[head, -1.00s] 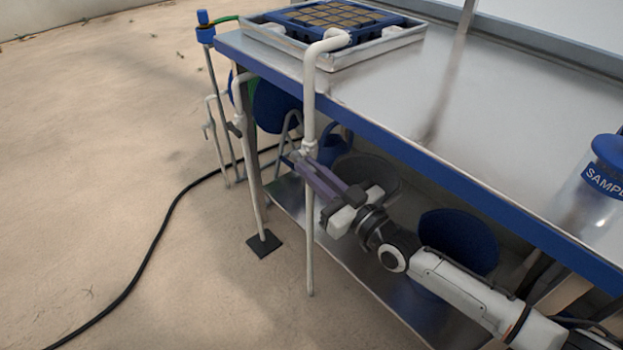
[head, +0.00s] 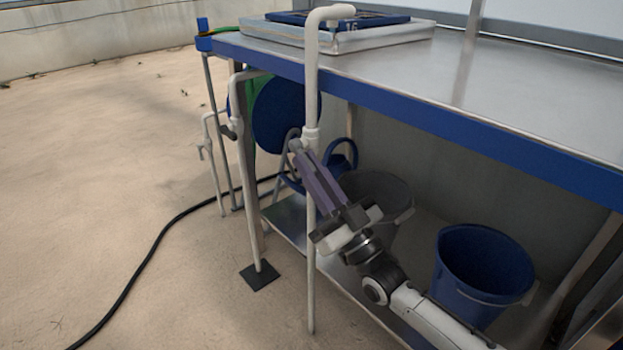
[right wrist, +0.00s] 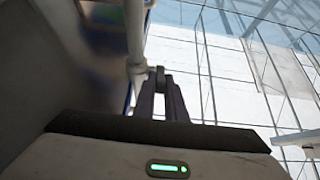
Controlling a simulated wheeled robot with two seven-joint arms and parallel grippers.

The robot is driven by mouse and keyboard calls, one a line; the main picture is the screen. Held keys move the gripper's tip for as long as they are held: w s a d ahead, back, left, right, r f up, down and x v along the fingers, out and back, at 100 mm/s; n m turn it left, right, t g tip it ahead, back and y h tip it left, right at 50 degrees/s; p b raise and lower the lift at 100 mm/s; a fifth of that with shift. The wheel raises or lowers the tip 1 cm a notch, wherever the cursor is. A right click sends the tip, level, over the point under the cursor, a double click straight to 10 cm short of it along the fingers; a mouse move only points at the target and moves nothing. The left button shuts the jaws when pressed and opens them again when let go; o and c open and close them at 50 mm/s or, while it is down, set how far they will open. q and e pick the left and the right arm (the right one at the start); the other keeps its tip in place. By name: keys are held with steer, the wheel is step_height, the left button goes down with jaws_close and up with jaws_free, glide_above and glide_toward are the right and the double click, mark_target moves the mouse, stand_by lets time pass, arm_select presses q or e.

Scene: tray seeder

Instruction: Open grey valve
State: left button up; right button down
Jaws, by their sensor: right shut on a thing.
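A white standpipe (head: 311,90) with a curved top stands in front of the bench's front edge. Its valve body (head: 310,136) is a thicker fitting partway down, also visible in the right wrist view (right wrist: 137,66). My right gripper (head: 297,149) reaches up from the lower right, its purple-grey fingers shut at the side of this fitting. In the right wrist view, the fingertips (right wrist: 160,80) close on a small grey handle (right wrist: 158,74) beside the pipe. The fingers hide most of the handle, so its angle is hard to tell. My left gripper is out of view.
A second white pipe (head: 243,170) with a dark handle (head: 228,131) stands to the left on a black foot plate (head: 259,275). Blue bucket (head: 480,262) and dark bucket (head: 374,190) stand on the bench's lower shelf. A black hose (head: 150,257) crosses the open floor.

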stand_by(0.3)
steer(key=c, duration=1.8)
jaws_free()
steer(key=shift+w, duration=0.1)
